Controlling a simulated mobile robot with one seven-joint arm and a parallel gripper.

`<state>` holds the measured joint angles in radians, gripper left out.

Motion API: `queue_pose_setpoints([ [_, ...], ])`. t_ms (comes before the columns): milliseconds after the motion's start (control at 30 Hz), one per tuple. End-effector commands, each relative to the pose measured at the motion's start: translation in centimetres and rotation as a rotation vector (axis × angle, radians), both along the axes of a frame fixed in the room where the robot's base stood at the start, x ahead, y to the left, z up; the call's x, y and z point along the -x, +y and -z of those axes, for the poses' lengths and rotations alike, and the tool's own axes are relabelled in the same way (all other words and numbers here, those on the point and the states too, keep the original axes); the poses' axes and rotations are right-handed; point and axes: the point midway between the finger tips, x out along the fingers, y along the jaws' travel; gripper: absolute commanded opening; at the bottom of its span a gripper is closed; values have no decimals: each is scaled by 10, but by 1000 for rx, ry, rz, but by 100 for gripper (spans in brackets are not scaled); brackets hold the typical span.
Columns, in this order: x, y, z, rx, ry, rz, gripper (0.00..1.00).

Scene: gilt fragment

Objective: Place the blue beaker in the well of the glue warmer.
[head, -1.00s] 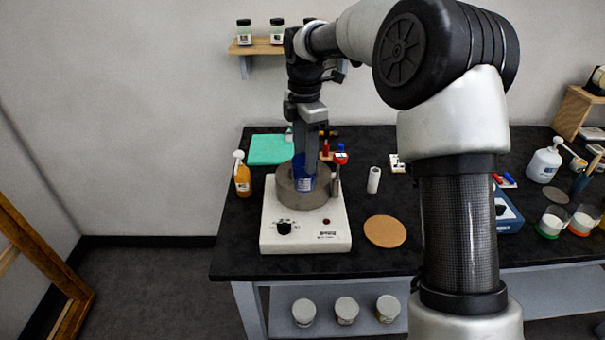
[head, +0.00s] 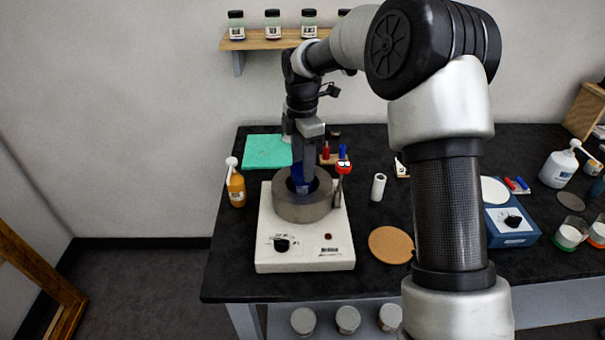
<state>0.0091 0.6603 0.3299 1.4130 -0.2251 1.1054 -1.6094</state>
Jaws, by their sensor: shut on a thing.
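The glue warmer is a white box (head: 305,254) with a knob on its front and a round grey well (head: 302,211) on top. The blue beaker (head: 302,186) is inside the well's opening, with its lower part hidden by the well's front wall. My gripper (head: 305,178) points down over the well and is shut on the beaker. The fingertips are small and dark here, partly merged with the beaker. Whether the beaker touches the well floor cannot be seen.
An orange bottle (head: 236,188) is left of the warmer, a white roll (head: 378,187) and a cork disc (head: 390,245) right. A green mat (head: 267,151) lies behind.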

Motion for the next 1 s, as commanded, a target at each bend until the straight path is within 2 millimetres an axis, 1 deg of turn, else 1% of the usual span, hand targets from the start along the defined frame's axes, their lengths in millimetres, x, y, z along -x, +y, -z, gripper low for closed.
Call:
queue_pose_setpoints([
  [33, 1, 0, 11, 0, 2, 0, 10],
  [100, 1, 0, 21, 1, 2, 0, 10],
  [200, 0, 0, 30, -1, 1, 0, 10],
  [633, 0, 0, 36, 0, -1, 0, 10],
  [667, 0, 0, 35, 0, -1, 0, 49],
  [733, 0, 0, 35, 0, -1, 0, 61],
  [767, 0, 0, 35, 0, -1, 0, 63],
  [933, 0, 0, 34, 0, -1, 2, 63],
  [1000, 0, 0, 30, -1, -2, 2, 63],
])
